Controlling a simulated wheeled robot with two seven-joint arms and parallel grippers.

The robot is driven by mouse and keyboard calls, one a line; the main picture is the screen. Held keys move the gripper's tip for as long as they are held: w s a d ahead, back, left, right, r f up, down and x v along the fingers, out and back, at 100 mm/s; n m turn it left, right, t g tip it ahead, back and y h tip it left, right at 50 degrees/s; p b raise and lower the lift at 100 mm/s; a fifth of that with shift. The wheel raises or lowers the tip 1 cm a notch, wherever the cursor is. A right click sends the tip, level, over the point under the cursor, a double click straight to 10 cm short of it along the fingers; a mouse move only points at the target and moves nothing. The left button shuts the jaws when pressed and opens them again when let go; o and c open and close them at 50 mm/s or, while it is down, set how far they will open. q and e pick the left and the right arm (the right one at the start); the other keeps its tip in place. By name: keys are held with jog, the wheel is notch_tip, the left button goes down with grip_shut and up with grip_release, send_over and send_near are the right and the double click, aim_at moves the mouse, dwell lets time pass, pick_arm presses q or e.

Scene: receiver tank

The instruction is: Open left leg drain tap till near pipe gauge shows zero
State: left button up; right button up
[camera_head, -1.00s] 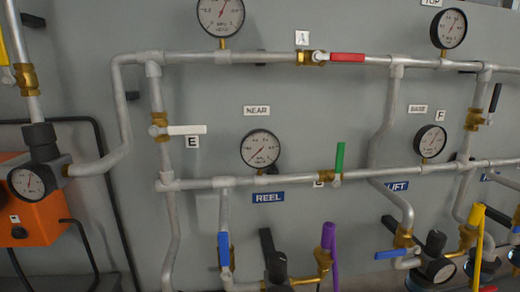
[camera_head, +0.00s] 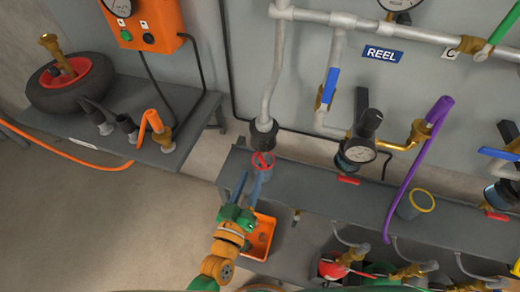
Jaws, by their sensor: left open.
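The pipe leg (camera_head: 276,75) under the left end of the pipework runs down to a dark fitting (camera_head: 264,134) at the bench. A red round part (camera_head: 262,160) sits just below it; I cannot tell whether it is the drain tap's handle. My left gripper (camera_head: 251,178) is open, its blue fingers pointing up the picture. Its right finger overlaps the red part in view; contact is unclear. My right gripper is not in view.
An orange tray (camera_head: 262,238) lies below the bench edge beside my left gripper. A low bench with a black wheel (camera_head: 70,88) stands left. Floor between is clear.

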aim_at(259, 160)
pick_arm(q)
jog(key=x, duration=0.5)
jog(key=shift+w+d, duration=0.1)
jog(key=shift+d, duration=0.1)
grip_shut()
jog(key=shift+n, duration=0.3)
jog(key=n+b, duration=0.1)
jog(key=n, duration=0.5)
jog(key=shift+n, duration=0.3)
jog(key=n+b, duration=0.1)
jog(key=n, duration=0.5)
jog(key=shift+n, duration=0.3)
grip_release()
